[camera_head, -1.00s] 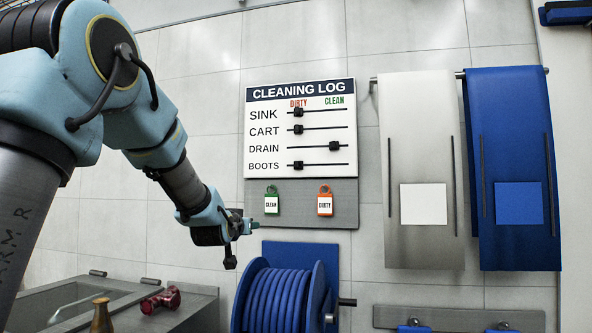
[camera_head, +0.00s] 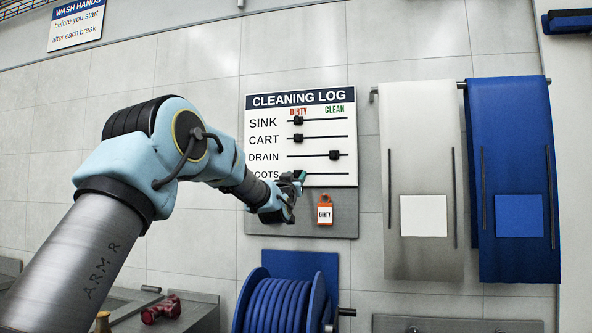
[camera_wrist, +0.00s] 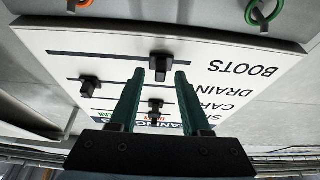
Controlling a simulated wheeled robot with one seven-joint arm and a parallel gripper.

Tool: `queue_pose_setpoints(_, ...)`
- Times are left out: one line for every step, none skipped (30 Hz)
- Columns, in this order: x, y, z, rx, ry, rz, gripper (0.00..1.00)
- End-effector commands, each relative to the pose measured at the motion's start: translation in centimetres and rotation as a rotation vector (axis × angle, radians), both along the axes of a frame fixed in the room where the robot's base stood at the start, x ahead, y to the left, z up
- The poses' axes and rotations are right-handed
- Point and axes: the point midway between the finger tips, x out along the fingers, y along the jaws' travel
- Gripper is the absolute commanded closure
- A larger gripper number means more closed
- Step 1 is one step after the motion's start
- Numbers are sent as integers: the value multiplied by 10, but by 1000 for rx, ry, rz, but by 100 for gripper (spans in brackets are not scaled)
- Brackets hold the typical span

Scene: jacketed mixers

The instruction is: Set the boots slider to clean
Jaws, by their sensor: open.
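The cleaning log board (camera_head: 345,165) hangs on the tiled wall, with rows for sink, cart, drain and boots. The boots row is lowest; its rail (camera_head: 332,174) shows to the right of my gripper (camera_head: 299,177), which hides the knob and part of the label in the head view. In the upside-down wrist view, the black boots knob (camera_wrist: 160,64) sits at the dirty side, just beyond and between the green fingertips of my gripper (camera_wrist: 160,76). My gripper is open. I cannot tell whether a finger touches the knob.
The sink knob (camera_head: 298,120) and cart knob (camera_head: 298,139) are at dirty; the drain knob (camera_head: 334,155) is toward clean. An orange dirty tag (camera_head: 325,210) hangs below. A blue hose reel (camera_head: 285,305) stands underneath. White and blue aprons hang at right.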

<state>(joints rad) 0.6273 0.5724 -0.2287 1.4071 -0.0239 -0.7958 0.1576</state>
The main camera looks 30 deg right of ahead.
Motion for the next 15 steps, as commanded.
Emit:
queue_pose_setpoints(3, -3, 4, 0, 0, 0, 52)
queue_pose_setpoints(4, -4, 4, -1, -1, 0, 52)
queue_pose_setpoints(6, -6, 4, 0, 0, 0, 52)
queue_pose_setpoints(7, -6, 4, 1, 1, 0, 52)
queue_pose_setpoints(7, -7, 4, 1, 1, 0, 52)
queue_pose_setpoints(8, -7, 4, 1, 1, 0, 52)
queue_pose_setpoints(8, -7, 4, 1, 1, 0, 52)
queue_pose_setpoints(8, -8, 4, 1, 1, 0, 52)
queue_pose_setpoints(8, -7, 4, 1, 1, 0, 52)
queue_pose_setpoints(8, -7, 4, 1, 1, 0, 52)
queue_pose_setpoints(8, -7, 4, 1, 1, 0, 52)
queue_pose_setpoints(8, -7, 4, 1, 1, 0, 52)
queue_pose_setpoints(8, -7, 4, 1, 1, 0, 52)
queue_pose_setpoints(8, -7, 4, 1, 1, 0, 56)
queue_pose_setpoints(8, -7, 4, 1, 1, 0, 60)
